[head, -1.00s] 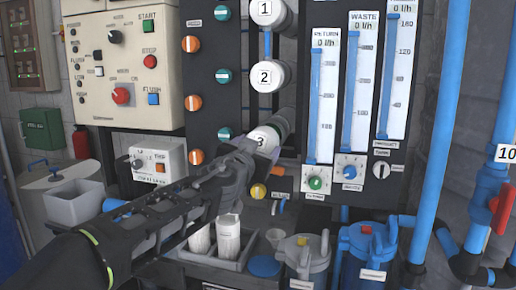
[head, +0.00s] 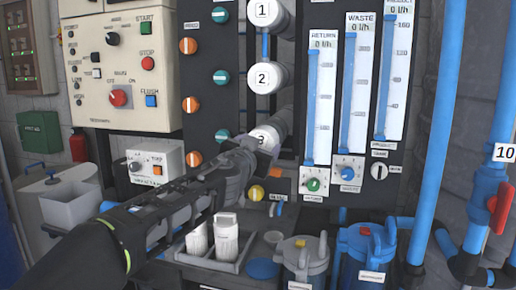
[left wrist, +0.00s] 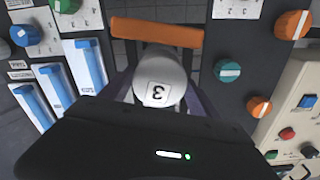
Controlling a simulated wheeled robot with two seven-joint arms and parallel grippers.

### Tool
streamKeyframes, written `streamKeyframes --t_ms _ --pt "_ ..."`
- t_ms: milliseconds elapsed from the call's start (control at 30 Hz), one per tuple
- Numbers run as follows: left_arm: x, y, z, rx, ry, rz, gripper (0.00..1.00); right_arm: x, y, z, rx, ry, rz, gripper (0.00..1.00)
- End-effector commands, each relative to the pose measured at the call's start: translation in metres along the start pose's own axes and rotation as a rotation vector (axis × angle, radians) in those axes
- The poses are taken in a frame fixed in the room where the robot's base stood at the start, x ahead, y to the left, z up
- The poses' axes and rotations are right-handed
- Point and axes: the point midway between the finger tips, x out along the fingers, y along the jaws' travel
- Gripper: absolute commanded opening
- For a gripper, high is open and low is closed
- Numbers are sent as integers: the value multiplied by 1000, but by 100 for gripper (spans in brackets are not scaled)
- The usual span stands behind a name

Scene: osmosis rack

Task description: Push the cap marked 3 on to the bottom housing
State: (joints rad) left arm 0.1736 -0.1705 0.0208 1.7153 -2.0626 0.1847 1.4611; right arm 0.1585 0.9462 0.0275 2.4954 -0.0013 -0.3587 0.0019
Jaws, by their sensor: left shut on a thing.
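The cap marked 3 (head: 263,136) is white and faces out at the bottom of the column of white cylinders. My left gripper (head: 262,148) is shut on it, reaching in from the lower left and covering its lower part. In the left wrist view the cap (left wrist: 160,78) sits between the fingers, its 3 upside down. My right gripper is out of view.
Caps marked 1 (head: 262,10) and 2 (head: 263,78) sit above. Flow meters (head: 320,110) stand close on the right, the dark valve panel (head: 207,60) on the left. An orange bar (left wrist: 155,33) shows beyond the cap.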

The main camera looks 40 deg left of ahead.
Motion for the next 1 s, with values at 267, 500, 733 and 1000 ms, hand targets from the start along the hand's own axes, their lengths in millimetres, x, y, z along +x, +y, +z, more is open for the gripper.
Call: streamKeyframes --t_ms 267,500,733,1000 --pt "7 0 0 1 1 0 28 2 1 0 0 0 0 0" --pt "8 0 0 0 1 0 28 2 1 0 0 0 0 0" --pt "8 0 0 0 1 0 28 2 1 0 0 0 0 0" --pt "8 0 0 0 2 0 28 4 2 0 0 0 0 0"
